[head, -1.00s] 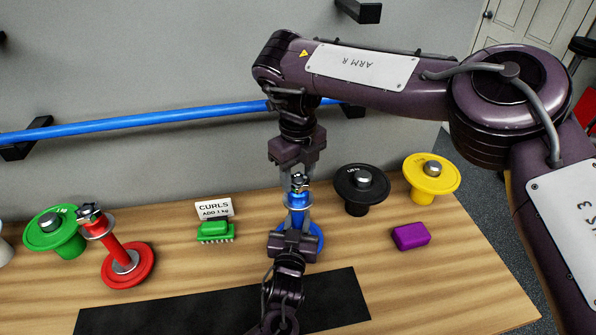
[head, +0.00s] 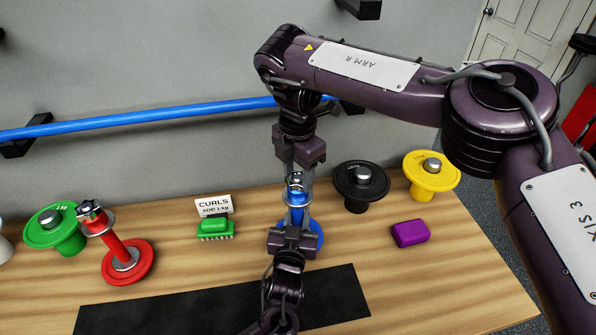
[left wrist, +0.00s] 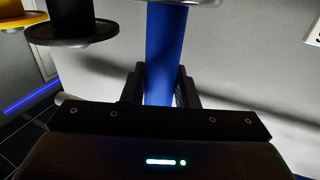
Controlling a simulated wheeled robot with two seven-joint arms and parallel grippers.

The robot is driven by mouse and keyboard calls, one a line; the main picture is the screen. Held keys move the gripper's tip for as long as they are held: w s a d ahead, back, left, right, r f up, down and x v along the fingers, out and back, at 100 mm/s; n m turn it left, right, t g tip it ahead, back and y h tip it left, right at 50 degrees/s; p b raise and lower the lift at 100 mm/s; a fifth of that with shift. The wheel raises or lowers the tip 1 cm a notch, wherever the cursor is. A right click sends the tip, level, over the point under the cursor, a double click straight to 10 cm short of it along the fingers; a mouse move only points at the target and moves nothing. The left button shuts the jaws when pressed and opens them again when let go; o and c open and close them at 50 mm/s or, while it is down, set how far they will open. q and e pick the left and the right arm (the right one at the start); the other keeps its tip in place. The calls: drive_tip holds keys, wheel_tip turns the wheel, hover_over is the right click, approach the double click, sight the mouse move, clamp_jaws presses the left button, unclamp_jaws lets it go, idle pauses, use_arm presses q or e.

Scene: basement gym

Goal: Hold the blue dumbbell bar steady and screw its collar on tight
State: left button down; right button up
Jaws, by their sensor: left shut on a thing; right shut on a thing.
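The blue dumbbell bar (head: 298,196) stands upright on the bench, its blue plate (head: 317,232) at the bottom, partly hidden by my left gripper. A silver star-shaped collar (head: 295,182) is at the bar's top end. My right gripper (head: 296,178) points down from above and is shut on the collar. My left gripper (head: 293,228) reaches in from the front and is shut on the bar below the collar. The left wrist view shows the blue bar (left wrist: 165,55) between the dark fingers of my left gripper (left wrist: 163,88). The collar's threads cannot be seen.
A red dumbbell (head: 122,254) and green plate (head: 52,230) stand left. A green brush (head: 215,229) and CURLS card (head: 214,206) are nearer. A black plate (head: 360,182), yellow plate (head: 431,175) and purple block (head: 410,234) are right. A black mat (head: 200,312) lies in front.

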drive_tip(key=m, duration=1.5)
drive_tip(key=shift+m, duration=0.3)
drive_tip(key=m, duration=0.4)
drive_tip(key=shift+w, duration=0.1)
drive_tip(key=m, duration=0.4)
drive_tip(key=shift+m, duration=0.3)
drive_tip(key=m, duration=0.6)
drive_tip(key=shift+d, duration=0.1)
drive_tip(key=o, duration=1.1)
